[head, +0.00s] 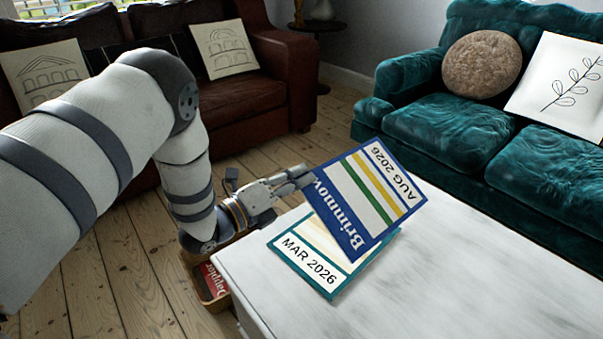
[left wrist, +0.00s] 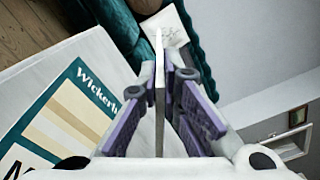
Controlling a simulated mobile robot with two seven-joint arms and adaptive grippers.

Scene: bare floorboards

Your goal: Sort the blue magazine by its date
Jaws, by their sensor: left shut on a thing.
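The blue magazine (head: 365,205) reads "Brinmow" and "AUG 2026" on its cover, with yellow and green stripes. It is tilted in the air above the white table (head: 455,285). My left gripper (head: 303,177) is shut on its left edge. In the left wrist view the magazine (left wrist: 160,85) shows edge-on between the two finger pads. A teal-bordered magazine (head: 309,264) marked "MAR 2026" lies flat on the table, partly covered from view by the blue one. In the left wrist view the teal magazine (left wrist: 75,115) shows part of its title, "Wickerl". My right gripper is in neither view.
A basket (head: 218,305) stands on the floor beside the table's left side, with a red magazine (head: 211,282) in it, partly hidden by my arm. A teal sofa (head: 470,130) stands behind the table and a brown sofa (head: 255,95) at the back left. The table's right part is clear.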

